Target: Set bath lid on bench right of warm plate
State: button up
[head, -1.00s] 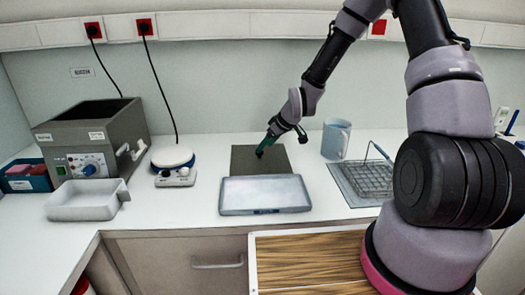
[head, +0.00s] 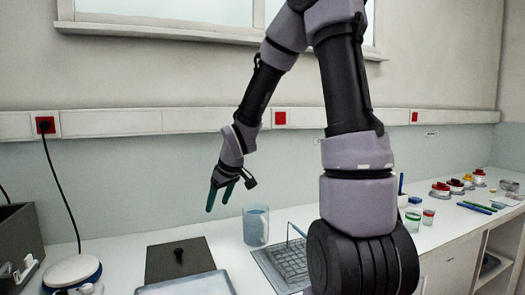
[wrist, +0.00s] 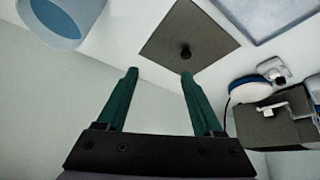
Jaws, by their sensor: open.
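The bath lid (head: 178,258), a flat dark grey square with a black knob, lies on the bench. It is to the right of the warm plate (head: 72,270), which has a white round top, with a gap of bare bench between. The lid also shows in the wrist view (wrist: 188,36), its knob near one fingertip in the picture. My gripper (head: 218,206) is open and empty, raised above and to the right of the lid, clear of it. Its two green fingers stand apart in the wrist view (wrist: 157,74). The grey bath (head: 20,240) is partly cut off at the left edge.
A shallow tray (head: 190,286) lies just in front of the lid. Jars and pens (head: 478,207) are at the far right. The wall is close behind.

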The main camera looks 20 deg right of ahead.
jog(key=s+d+r+m+t, duration=0.1)
jog(key=s+d+r+m, duration=0.2)
jog(key=s+r, duration=0.7)
jog(key=s+d+r+m, duration=0.4)
jog(key=s+r+m, duration=0.3)
jog(key=s+r, duration=0.2)
jog(key=shift+s+r+t, duration=0.4)
jog(key=shift+s, duration=0.6)
